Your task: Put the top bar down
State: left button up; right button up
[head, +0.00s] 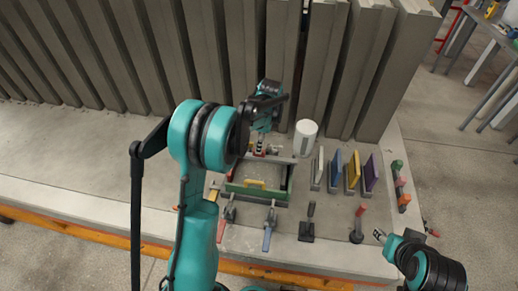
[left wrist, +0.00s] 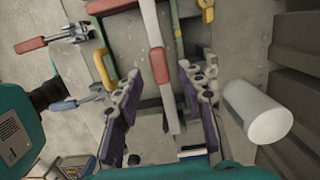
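The top bar (left wrist: 154,30) is a pale grey bar with a red grip (left wrist: 160,66); it runs down the middle of the left wrist view. In the head view it lies along the far side of the mould frame (head: 236,188), partly behind my left gripper (head: 262,140). In the left wrist view my left gripper (left wrist: 160,76) has its fingers apart, one on each side of the bar, with gaps showing. Whether the bar rests fully on the panel is hidden. My right gripper (head: 379,235) is at the lower right, away from the mould; its fingers are too small to read.
A white cylinder (head: 305,138) stands close right of the mould. Coloured upright plates (head: 353,171) stand further right. Clamps with red (head: 221,230) and blue (head: 267,238) handles line the front. Concrete panels (head: 240,50) wall off the back. The table is bare at left.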

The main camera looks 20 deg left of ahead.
pick_arm(q)
notch_tip(320, 180, up, 7)
jog(key=s+d+r+n+t, duration=0.2)
jog(key=s+d+r+n, duration=0.15)
jog(key=s, duration=0.25)
jog(key=s+d+r+n+t, duration=0.2)
jog(key=s+d+r+n, duration=0.15)
jog(key=s+r, duration=0.2)
jog(key=s+d+f+n+t, duration=0.1)
jog(key=s+n, duration=0.3)
jog(key=s, duration=0.2)
jog(key=s+d+f+n+t+h, duration=0.1)
jog(key=s+d+f+n+t, duration=0.1)
jog(key=s+n, duration=0.2)
jog(key=s, duration=0.2)
jog(key=shift+s+d+f+t+p, duration=0.2)
jog(key=shift+s+t+p, duration=0.1)
jog(key=shift+s, duration=0.05)
